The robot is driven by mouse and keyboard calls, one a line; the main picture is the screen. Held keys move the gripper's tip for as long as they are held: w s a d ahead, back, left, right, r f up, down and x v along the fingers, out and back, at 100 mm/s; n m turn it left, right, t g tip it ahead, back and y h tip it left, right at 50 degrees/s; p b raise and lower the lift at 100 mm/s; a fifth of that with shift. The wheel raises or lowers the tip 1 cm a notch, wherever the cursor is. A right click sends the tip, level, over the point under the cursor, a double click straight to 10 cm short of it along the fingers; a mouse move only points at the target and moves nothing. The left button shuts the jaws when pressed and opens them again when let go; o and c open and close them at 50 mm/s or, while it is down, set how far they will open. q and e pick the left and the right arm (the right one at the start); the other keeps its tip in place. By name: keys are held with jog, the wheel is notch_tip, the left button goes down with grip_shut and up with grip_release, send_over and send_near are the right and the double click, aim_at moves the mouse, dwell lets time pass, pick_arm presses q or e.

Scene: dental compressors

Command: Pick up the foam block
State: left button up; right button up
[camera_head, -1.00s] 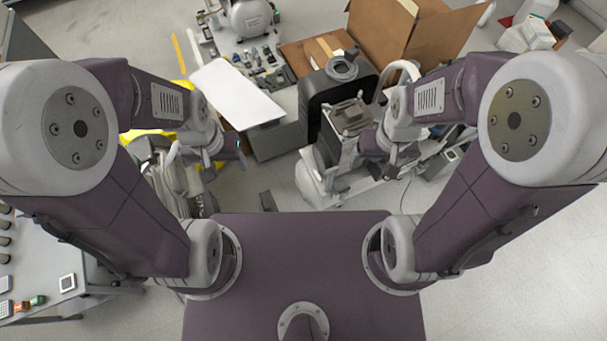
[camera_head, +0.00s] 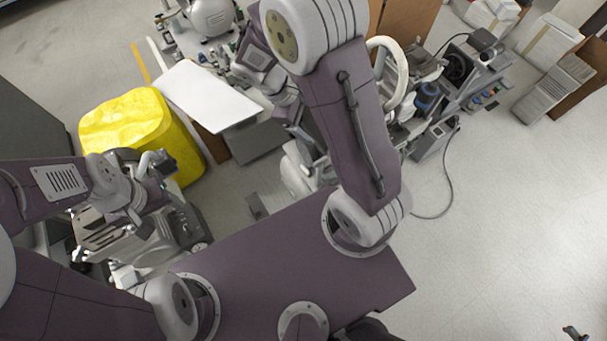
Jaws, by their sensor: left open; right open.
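I cannot make out a foam block for certain in the head view. My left gripper (camera_head: 163,170) is open at the left, above a grey machine (camera_head: 165,230) and beside a bright yellow bag-like cover (camera_head: 135,125). I see nothing between its fingers. My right gripper (camera_head: 303,128) is open near the middle, beside the right end of the grey bench. It is partly lost among machine parts, and my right arm hides much of what lies behind it.
A white panel (camera_head: 208,95) lies on the grey bench. A small dark block-like item (camera_head: 256,206) is on the floor. Machines with a white hose (camera_head: 388,75) stand right of my arm. A cable (camera_head: 447,190) trails on the floor.

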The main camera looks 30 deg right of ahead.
jog(key=w+f+n+h+b, duration=0.35)
jog(key=f+b, duration=0.25)
jog(key=f, duration=0.4)
jog(key=n+t+h+b, duration=0.45)
jog(key=n+b, duration=0.35)
jog(key=b, duration=0.8)
send_near(305, 169)
jog(key=d, duration=0.2)
pick_arm(q)
notch_tip(305, 169, down, 24)
jog(key=shift+f, duration=0.15)
pick_arm(e)
jog(key=shift+w+a+f, duration=0.1)
jog(key=shift+a+f, duration=0.05)
jog(key=shift+f, duration=0.2)
jog(key=d, duration=0.1)
jog(key=d+f+b, duration=0.1)
jog(key=d, duration=0.1)
jog(key=shift+w+d+f+g, duration=0.25)
jog(key=shift+w+g, duration=0.05)
jog(key=shift+g, duration=0.05)
jog(key=b+x, duration=0.2)
jog(key=x, duration=0.3)
jog(key=shift+w+b, duration=0.2)
jog(key=shift+b, duration=0.15)
pick_arm(q)
notch_tip(305, 169, down, 3)
jog(key=shift+f, duration=0.15)
pick_arm(e)
jog(key=c, duration=1.4)
